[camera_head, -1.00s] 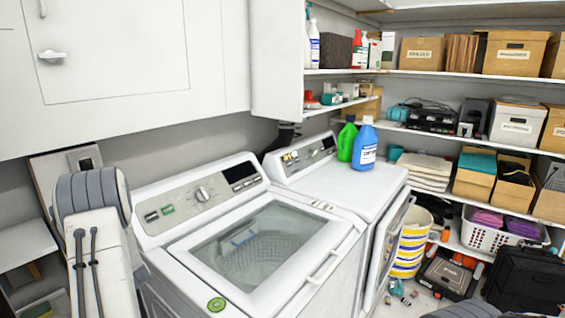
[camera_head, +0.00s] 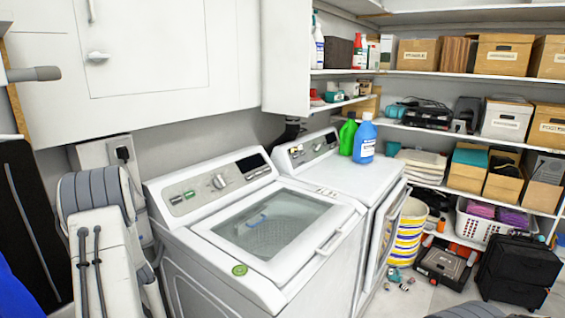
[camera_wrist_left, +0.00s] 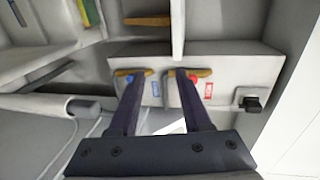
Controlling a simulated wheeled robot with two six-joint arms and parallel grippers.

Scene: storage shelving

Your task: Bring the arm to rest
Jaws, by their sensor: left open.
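My left arm (camera_head: 104,235) stands at the lower left of the head view, in front of the wall and left of the washing machine. Its gripper does not show there. In the left wrist view my left gripper (camera_wrist_left: 160,78) shows two dark fingers spread apart with nothing between them. Beyond the fingertips is a pale wall panel (camera_wrist_left: 228,75) with brass-coloured fittings and red and blue marks. I cannot tell whether the fingers touch it. My right gripper is not in view.
A white washing machine (camera_head: 190,238) stands close to the right of my left arm. A second machine (camera_head: 372,182) bears a green bottle (camera_head: 347,136) and a blue bottle (camera_head: 365,140). Loaded shelves (camera_head: 470,135) fill the right. A wall cabinet (camera_head: 150,50) hangs above. Some floor (camera_head: 400,300) is clear.

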